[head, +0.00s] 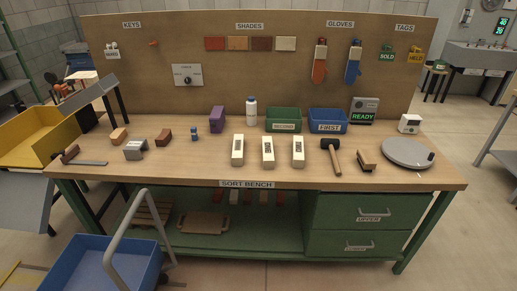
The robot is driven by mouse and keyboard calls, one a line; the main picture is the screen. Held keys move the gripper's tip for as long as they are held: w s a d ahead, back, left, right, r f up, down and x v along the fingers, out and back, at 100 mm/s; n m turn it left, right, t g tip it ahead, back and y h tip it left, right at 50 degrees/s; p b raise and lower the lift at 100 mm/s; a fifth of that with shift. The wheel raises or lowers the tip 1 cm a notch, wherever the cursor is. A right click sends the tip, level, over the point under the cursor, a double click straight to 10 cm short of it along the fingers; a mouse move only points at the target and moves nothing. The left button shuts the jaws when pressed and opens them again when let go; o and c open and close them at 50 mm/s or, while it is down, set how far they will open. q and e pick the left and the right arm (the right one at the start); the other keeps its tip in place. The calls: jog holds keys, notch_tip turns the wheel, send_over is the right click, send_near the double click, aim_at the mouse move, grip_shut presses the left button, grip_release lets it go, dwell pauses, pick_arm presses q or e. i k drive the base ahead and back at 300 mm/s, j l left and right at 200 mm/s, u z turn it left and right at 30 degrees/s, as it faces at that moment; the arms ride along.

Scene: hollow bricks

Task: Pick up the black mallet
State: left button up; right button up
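The black mallet (336,158) lies on the right half of the wooden sort bench (230,174). Its dark head is toward the back, and its light wooden handle points toward the bench's front edge. Nothing covers it. It lies apart from the white labelled blocks on its left and the small brown-and-black brush-like item (366,160) on its right. Neither of my grippers shows in the head view.
A blue bin (328,128) marked FIRST stands behind the mallet, beside a green bin (283,127). A round grey plate (405,154) lies at the right end. Three white blocks (268,152) stand left of the mallet. Bare bench lies in front of its handle.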

aim_at(331, 144)
jog(key=i+l, duration=0.25)
jog(key=i, duration=0.2)
jog(key=i+l, duration=0.25)
jog(key=i, duration=0.2)
jog(key=i+l, duration=0.2)
jog(key=i, duration=0.25)
jog(key=l+z, duration=0.05)
